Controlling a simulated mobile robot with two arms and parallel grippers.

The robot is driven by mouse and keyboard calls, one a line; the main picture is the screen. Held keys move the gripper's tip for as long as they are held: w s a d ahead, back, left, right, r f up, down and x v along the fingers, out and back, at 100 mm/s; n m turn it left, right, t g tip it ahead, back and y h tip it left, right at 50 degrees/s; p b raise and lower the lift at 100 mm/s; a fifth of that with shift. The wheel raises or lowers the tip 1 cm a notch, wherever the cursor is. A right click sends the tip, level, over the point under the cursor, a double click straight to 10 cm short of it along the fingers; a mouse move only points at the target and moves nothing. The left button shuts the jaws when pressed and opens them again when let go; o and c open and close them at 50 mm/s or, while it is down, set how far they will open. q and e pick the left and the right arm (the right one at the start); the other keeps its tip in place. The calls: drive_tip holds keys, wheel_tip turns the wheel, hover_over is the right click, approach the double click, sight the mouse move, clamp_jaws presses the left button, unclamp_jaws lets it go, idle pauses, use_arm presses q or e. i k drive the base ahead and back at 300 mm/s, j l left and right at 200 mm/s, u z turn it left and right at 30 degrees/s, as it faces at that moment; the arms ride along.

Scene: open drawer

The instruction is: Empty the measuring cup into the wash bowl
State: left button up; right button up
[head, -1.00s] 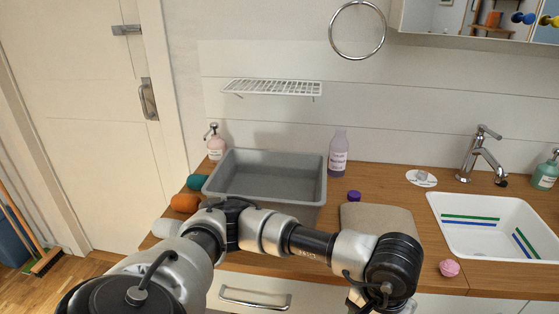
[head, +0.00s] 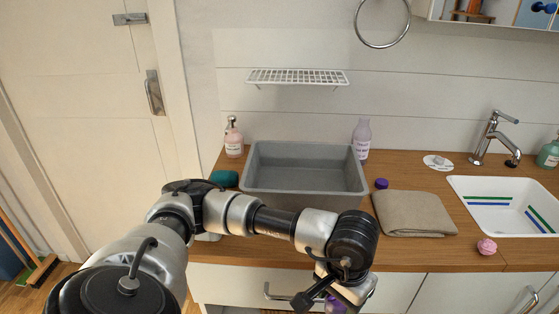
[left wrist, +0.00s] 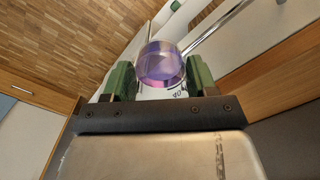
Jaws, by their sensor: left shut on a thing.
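The measuring cup (left wrist: 160,66) is clear, with purple liquid inside and a marking on its side. My left gripper (left wrist: 153,84) is shut on it, with one green finger on each side. In the head view the left gripper (head: 318,301) is low at the bottom edge, in front of the cabinet, with a bit of purple showing at the cup (head: 335,304). The grey wash bowl (head: 305,184) stands on the wooden counter, above and behind my left arm in the picture. Its visible inside looks empty. The right gripper is not in view.
A folded beige cloth (head: 414,214) lies right of the bowl, with a purple cap (head: 381,184) and a lavender bottle (head: 361,139) near it. A pink soap bottle (head: 233,141) and a teal roll (head: 224,179) are at the left. A white sink (head: 490,191) is at the right.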

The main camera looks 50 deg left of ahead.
sight(292, 176)
drive_tip(key=k+j+z, duration=0.1)
drive_tip(key=k+j, duration=0.3)
drive_tip(key=j, duration=0.2)
drive_tip(key=k+j+z, duration=0.1)
drive_tip(key=k+j, duration=0.3)
drive_tip(key=j, duration=0.15)
